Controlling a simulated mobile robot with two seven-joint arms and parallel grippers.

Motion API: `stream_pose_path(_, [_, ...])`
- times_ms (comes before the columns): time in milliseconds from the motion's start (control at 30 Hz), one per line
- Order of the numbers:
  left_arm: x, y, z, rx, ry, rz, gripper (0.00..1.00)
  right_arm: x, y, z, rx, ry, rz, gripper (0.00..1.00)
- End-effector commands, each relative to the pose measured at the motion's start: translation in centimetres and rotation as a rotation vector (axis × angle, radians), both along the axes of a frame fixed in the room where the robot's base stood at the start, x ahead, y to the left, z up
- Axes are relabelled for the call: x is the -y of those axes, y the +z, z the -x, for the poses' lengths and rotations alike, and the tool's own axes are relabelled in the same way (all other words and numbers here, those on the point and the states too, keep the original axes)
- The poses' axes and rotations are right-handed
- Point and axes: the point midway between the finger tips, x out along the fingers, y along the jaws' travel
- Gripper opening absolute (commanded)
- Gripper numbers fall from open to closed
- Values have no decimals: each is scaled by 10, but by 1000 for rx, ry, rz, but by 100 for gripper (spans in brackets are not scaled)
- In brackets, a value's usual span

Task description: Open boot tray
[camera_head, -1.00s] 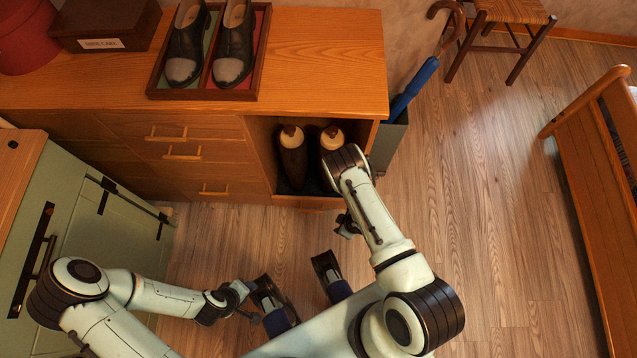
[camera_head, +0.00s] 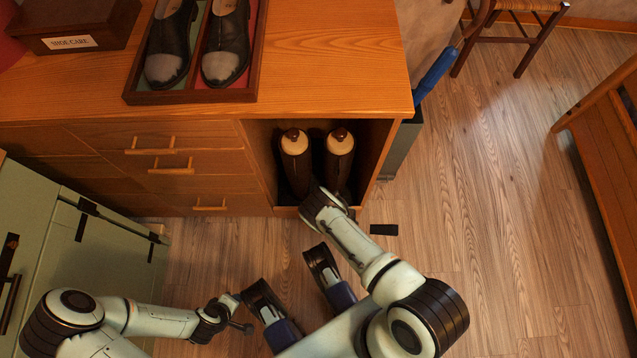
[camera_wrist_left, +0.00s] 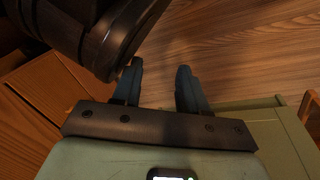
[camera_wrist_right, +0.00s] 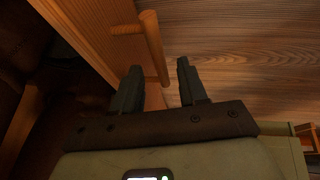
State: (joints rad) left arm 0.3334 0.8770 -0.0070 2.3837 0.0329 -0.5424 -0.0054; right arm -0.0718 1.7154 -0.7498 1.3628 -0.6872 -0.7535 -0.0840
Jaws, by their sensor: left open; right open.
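The boot tray (camera_head: 287,211) is at the bottom of the open cabinet niche, with only part of its low wooden front showing in the head view. Two dark boots (camera_head: 294,165) with pale tops stand upright in the niche. In the right wrist view, a wooden bar handle (camera_wrist_right: 152,40) sticks out from a wooden front panel (camera_wrist_right: 95,25). My right gripper (camera_wrist_right: 158,70) is open, with the handle's near end between or just ahead of its fingertips; I cannot tell if they touch. My right wrist hides this gripper in the head view. My left gripper (camera_head: 238,312) is open and empty, low over the floor, also in its wrist view (camera_wrist_left: 158,70).
Drawers with bar handles (camera_head: 171,170) lie left of the niche. A green cabinet (camera_head: 45,225) stands at the left. A shoe tray (camera_head: 190,97) is on the cabinet top. An umbrella stand (camera_head: 402,150) stands right of the niche. The floor (camera_head: 500,220) at right is clear.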

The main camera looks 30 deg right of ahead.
Motion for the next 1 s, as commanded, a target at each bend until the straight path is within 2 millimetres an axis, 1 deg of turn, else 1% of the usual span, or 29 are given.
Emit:
stream_pose_path(33, [-1, -6, 6, -18, 2, 0, 43, -2, -7, -2, 0, 2, 0, 42])
stream_pose_path(200, [-2, -13, 16, -53, 4, 3, 43, -4, -14, -5, 0, 0, 0, 42])
stream_pose_path(500, [-3, -13, 17, -58, 5, 4, 43, -4, -15, -6, 0, 0, 0, 42])
stream_pose_path(533, [-3, -13, 17, -58, 5, 4, 43, -4, -15, -6, 0, 0, 0, 36])
stream_pose_path(567, [-3, -13, 17, -58, 5, 4, 43, -4, -15, -6, 0, -1, 0, 26])
stream_pose_path(600, [-3, -13, 17, -58, 5, 3, 43, -4, -15, -6, -1, -1, 0, 13])
stream_pose_path(633, [-3, -13, 17, -58, 5, 3, 43, -4, -15, -6, -1, -1, 0, 3])
stream_pose_path(667, [-3, -13, 17, -58, 5, 3, 43, -4, -15, -6, -1, -1, 0, 0])
stream_pose_path(1000, [-2, -12, 16, -53, 4, 3, 43, -5, -14, -4, -1, -2, 0, 0])
